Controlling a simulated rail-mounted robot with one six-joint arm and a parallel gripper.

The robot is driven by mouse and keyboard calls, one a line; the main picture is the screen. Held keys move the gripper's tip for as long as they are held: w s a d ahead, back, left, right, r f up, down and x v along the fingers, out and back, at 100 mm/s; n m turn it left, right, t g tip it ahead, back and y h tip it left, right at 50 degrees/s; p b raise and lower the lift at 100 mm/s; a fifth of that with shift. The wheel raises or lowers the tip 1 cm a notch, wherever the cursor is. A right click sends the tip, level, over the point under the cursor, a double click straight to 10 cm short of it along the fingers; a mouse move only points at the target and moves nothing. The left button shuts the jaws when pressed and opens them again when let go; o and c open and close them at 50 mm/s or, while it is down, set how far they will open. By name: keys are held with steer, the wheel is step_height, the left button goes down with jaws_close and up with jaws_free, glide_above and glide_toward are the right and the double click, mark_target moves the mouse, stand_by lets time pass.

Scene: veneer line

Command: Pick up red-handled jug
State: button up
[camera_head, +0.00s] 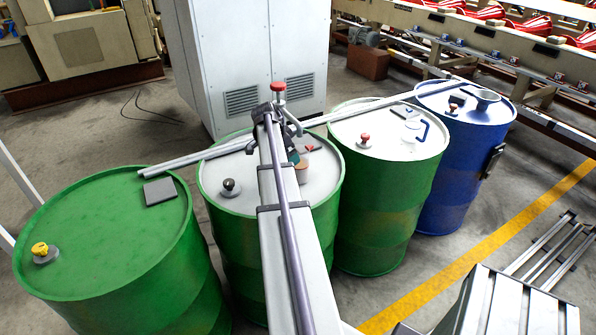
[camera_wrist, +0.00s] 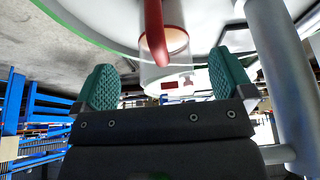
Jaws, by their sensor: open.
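The red-handled jug (camera_wrist: 175,40) shows in the wrist view just beyond my fingertips. Its red handle (camera_wrist: 154,34) points toward the gap between the fingers, and its body looks partly clear with a brownish-red part. My gripper (camera_wrist: 163,62) is open, with a green ribbed pad on each side of the gap and nothing clamped between them. In the head view my arm hides much of the second green drum's pale lid (camera_head: 222,190). A bit of red handle (camera_head: 310,149) and a tan part of the jug (camera_head: 302,173) show there beside the arm.
A dark knob (camera_head: 231,187) stands on the same lid. A long grey bar (camera_head: 215,153) crosses the drums behind the jug. A blue-handled clear jug (camera_head: 412,128) and a red knob (camera_head: 364,141) stand on the third drum. A grey cabinet (camera_head: 250,50) stands behind.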

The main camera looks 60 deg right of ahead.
steer(key=b+x, duration=0.2)
steer(key=x, duration=0.2)
steer(key=shift+w+f+b, duration=0.15)
steer(key=shift+b, duration=0.15)
steer(key=shift+r, duration=0.25)
steer(key=shift+c, duration=0.2)
steer(key=shift+p, duration=0.3)
steer(key=c, duration=1.3)
